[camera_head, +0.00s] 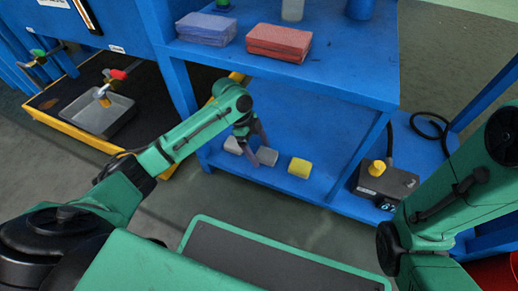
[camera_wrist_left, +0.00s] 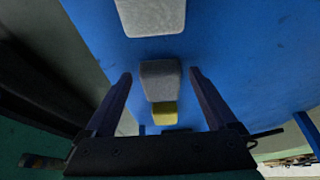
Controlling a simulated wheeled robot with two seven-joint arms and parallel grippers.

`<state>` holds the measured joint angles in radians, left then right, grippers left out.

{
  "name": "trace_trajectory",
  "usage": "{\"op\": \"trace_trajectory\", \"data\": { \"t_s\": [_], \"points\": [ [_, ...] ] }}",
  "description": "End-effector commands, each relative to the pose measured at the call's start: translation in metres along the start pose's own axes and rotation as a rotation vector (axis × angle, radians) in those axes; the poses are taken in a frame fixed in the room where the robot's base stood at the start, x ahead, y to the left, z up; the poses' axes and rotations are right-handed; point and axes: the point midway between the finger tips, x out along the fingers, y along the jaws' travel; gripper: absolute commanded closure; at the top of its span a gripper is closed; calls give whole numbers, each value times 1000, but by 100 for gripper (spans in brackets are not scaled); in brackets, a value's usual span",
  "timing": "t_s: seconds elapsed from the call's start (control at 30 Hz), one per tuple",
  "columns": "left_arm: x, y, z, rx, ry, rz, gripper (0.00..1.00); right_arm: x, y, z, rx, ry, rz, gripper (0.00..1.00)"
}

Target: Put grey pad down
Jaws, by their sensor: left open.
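A grey pad (camera_head: 267,157) lies on the blue lower shelf (camera_head: 330,150), with a yellow pad (camera_head: 299,167) to its right and a lighter grey pad (camera_head: 233,145) to its left. My left gripper (camera_head: 254,140) is over the shelf at the grey pads. In the left wrist view the open fingers (camera_wrist_left: 160,78) stand on either side of the darker grey pad (camera_wrist_left: 160,82), with gaps showing beside it. The lighter pad (camera_wrist_left: 152,16) is beyond the fingertips, and the yellow pad (camera_wrist_left: 165,112) shows behind the grey one. My right gripper is out of view.
The upper shelf (camera_head: 345,80) above holds a purple block (camera_head: 206,29) and a red block (camera_head: 279,42). A dark device with a yellow knob (camera_head: 376,168) stands right of the pads. A grey tray (camera_head: 100,115) is at the left. The shelf between the yellow pad and device is clear.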

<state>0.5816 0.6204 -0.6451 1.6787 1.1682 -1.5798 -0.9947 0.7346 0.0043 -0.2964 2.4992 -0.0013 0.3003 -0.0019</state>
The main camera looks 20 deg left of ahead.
Motion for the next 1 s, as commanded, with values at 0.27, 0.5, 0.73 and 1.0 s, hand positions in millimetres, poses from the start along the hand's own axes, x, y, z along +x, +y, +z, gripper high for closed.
{"op": "trace_trajectory", "data": {
  "t_s": [0.27,0.5,0.73,1.0],
  "points": [
    [-60,0,-4,-1,-1,-2,9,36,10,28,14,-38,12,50],
    [-77,0,0,0,1,0,9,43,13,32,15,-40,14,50],
    [-75,0,0,0,1,0,9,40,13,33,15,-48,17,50],
    [-75,0,0,1,1,0,9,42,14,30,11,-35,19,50]
  ]
}}
